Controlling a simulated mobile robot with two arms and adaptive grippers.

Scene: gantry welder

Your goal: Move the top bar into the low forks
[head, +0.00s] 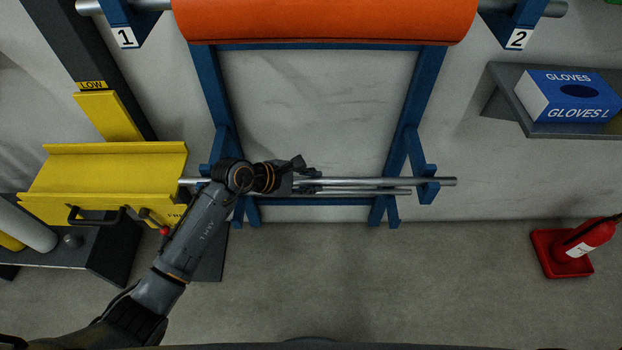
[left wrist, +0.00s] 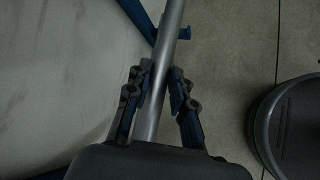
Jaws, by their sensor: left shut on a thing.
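The top bar (head: 430,182), a long silver tube, runs level across the front of the blue rack. My left gripper (head: 307,180) is shut on it near its middle. In the left wrist view the bar (left wrist: 172,45) passes between the two fingers (left wrist: 159,92). Its right end reaches past the right upper fork (head: 427,170); I cannot tell whether it rests there. A shorter bar (head: 385,192) lies just below it in the picture. A right low fork (head: 391,212) shows beneath; the left forks are partly hidden by my arm. My right gripper is not in view.
An orange roll (head: 325,20) hangs above on a bar between brackets 1 and 2. A yellow welder carriage (head: 105,170) stands at the left, close to my arm. A gloves box (head: 570,95) on a shelf and a fire extinguisher (head: 585,240) are at the right. Front floor is clear.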

